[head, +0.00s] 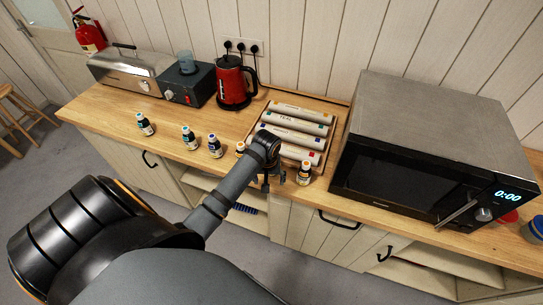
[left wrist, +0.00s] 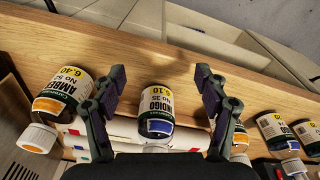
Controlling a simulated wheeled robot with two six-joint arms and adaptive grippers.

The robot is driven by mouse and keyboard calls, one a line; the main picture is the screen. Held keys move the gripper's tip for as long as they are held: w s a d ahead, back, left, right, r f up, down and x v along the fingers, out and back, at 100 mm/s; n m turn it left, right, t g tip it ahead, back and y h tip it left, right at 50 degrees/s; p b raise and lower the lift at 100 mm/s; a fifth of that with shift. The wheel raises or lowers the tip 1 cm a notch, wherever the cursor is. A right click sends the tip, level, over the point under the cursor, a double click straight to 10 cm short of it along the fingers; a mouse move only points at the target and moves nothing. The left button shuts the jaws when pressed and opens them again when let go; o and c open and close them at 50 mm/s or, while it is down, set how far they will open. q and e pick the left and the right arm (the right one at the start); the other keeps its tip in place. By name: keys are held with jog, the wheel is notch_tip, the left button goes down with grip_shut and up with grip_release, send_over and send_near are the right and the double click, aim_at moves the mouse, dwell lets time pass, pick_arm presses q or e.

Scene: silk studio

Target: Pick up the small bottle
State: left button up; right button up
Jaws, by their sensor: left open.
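Several small labelled bottles stand in a row along the front of the counter. In the left wrist view, an indigo-labelled bottle (left wrist: 157,108) with a white cap is between my open left gripper's fingers (left wrist: 160,85), with gaps on both sides. In the head view my left gripper (head: 273,180) is over the counter's front edge and its arm hides that bottle. An amber-labelled bottle (left wrist: 62,100) with an orange cap is just outside one finger; an amber-labelled bottle (head: 304,174) also shows right of the gripper in the head view. My right gripper is not in view.
Other bottles (head: 215,147) stand left of the gripper. Behind it is a wooden tray (head: 345,112) of labelled rolls. A microwave (head: 430,110) stands at right; a red kettle (head: 233,84) and toaster (head: 128,70) at left. Open shelves lie below the counter (head: 105,108).

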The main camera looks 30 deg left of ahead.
pick_arm(q)
jog(key=w+a+r+n, duration=0.1)
jog(key=w+r, duration=0.1)
jog(key=r, duration=0.2)
jog(key=w+a+r+n, duration=0.1)
jog(key=w+r+n, duration=0.1)
jog(key=r, duration=0.2)
jog(key=w+a+r+n+g, duration=0.1)
jog(key=w+r+n, duration=0.1)
jog(key=r, duration=0.1)
jog(key=shift+w+r+h+p, duration=0.3)
jog(key=shift+r+p, duration=0.1)
notch_tip(320, 180, down, 6)
jog(key=b, duration=0.5)
jog(key=shift+r+b, duration=0.1)
jog(key=shift+b, duration=0.25)
jog(key=shift+r, duration=0.1)
notch_tip(320, 180, down, 5)
jog(key=b, duration=0.3)
jog(key=shift+s+b, duration=0.1)
jog(key=shift+b, duration=0.25)
jog(key=c, duration=1.3)
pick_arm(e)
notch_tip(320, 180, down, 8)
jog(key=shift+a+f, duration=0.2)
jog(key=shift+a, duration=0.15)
